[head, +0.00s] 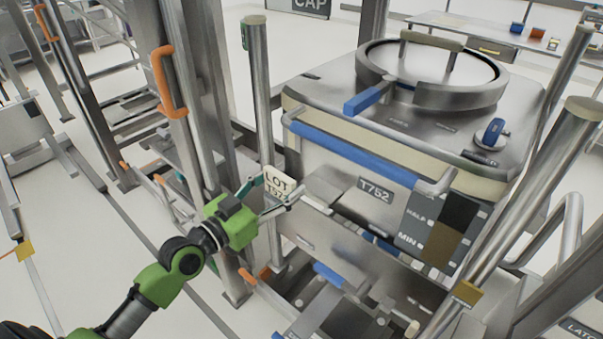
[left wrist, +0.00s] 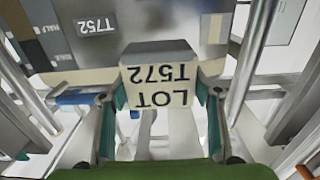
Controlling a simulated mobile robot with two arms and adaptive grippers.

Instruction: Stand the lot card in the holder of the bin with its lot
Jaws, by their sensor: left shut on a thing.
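My left gripper (head: 268,192) is shut on the white lot card (head: 278,183), which stands between its fingertips. In the left wrist view the card (left wrist: 158,92) reads LOT T572, upside down in that picture. The steel bin (head: 345,170) is right of the gripper, with a round lid on top. Its front plate (head: 376,190) reads T752, also seen in the left wrist view (left wrist: 97,25). A grey metal ledge (head: 328,187) juts from the bin front close to the card; I cannot tell whether they touch. My right gripper is not in view.
Upright steel posts (head: 258,90) stand left and right of the bin. An orange handle (head: 165,82) is on a frame at left. A blue bar (head: 345,150) runs along the bin front. A table (head: 470,25) with small coloured bins stands at the back.

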